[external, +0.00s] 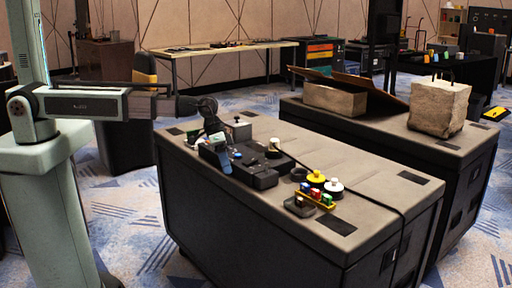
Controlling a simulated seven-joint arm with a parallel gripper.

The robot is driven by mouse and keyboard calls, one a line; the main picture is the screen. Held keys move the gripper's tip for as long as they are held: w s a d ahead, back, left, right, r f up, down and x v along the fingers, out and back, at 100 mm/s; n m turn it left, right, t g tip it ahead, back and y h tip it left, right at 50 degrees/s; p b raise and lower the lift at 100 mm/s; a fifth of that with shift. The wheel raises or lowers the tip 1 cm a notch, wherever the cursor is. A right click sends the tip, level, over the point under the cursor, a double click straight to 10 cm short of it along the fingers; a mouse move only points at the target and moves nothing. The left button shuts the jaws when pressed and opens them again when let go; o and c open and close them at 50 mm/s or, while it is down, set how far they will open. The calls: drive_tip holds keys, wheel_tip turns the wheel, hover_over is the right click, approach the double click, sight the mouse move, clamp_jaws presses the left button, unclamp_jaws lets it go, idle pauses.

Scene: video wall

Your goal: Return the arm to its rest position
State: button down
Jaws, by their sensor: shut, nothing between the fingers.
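My arm reaches from the column at the left edge out to the right, roughly level. My gripper (211,122) is at its end, dark, over the left part of the near case's top. It appears shut and empty, small in this view, and its fingertips are hard to make out against the dark items behind and below. Whether it touches anything below cannot be told.
The near black case (290,238) carries a dark device (247,169), yellow and white round pieces (316,177) and a cable. A second case behind holds a stone-like block (438,106) and a leaning brown board (347,85).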

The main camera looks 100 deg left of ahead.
drive_tip(key=s+d+f+g+y, duration=0.1)
drive_tip(key=s+f+g, duration=0.2)
drive_tip(key=s+f, duration=0.8)
drive_tip(key=s+d+f+m+g+y, duration=0.1)
drive_tip(key=s+f+g, duration=0.3)
drive_tip(key=s+f, duration=0.8)
drive_tip(key=s+d+f+m+g+y, duration=0.1)
drive_tip(key=s+f, duration=1)
drive_tip(key=s, duration=1.3)
drive_tip(key=d+g+y, duration=0.1)
drive_tip(key=g, duration=0.1)
drive_tip(key=shift+s+d+f+g, duration=0.25)
drive_tip(key=shift+d+f+g, duration=0.1)
drive_tip(key=shift+g, duration=0.05)
